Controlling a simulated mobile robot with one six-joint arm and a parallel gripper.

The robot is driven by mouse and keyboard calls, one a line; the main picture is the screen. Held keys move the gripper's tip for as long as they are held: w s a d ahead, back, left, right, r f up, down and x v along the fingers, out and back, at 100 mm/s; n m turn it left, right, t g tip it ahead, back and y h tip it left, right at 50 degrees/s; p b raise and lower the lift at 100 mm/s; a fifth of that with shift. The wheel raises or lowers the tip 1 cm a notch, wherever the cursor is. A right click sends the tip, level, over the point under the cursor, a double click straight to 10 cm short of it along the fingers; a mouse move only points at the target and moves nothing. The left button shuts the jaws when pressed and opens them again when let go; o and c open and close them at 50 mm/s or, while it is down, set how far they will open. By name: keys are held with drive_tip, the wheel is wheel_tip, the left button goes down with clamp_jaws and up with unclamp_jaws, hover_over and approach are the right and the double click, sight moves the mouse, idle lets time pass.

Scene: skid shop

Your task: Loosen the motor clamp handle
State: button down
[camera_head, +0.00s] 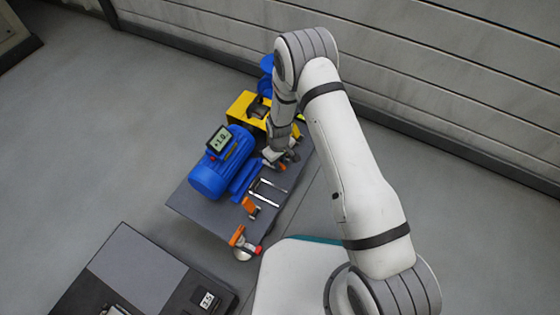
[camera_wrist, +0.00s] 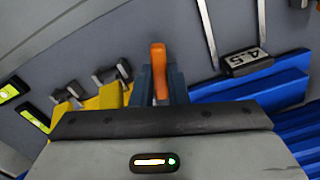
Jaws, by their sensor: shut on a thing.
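The blue motor (camera_head: 208,178) sits on a grey skid plate, and its blue finned side shows at the right of the wrist view (camera_wrist: 297,122). My gripper (camera_wrist: 159,88) is shut on an orange handle (camera_wrist: 159,62), whose upper end sticks out between the dark fingers. In the head view my gripper (camera_head: 276,160) is low beside the motor's right side, and it partly hides this handle. Another orange handle (camera_head: 249,205) is at the motor's near right foot. I cannot tell the held handle's turn angle.
A yellow guard (camera_head: 243,104) stands behind the motor. A U-shaped metal piece (camera_head: 266,191) with a tag reading 4.5 (camera_wrist: 247,61) lies near the motor. An orange-handled tool (camera_head: 237,236) is at the skid's near corner. A dark case (camera_head: 130,268) is at the lower left.

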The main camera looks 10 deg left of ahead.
drive_tip(key=shift+n, duration=1.5)
drive_tip(key=c, duration=1.2)
unclamp_jaws()
drive_tip(key=shift+c, duration=0.2)
drive_tip(key=shift+r+p, duration=2.1)
drive_tip(key=shift+r, duration=1.4)
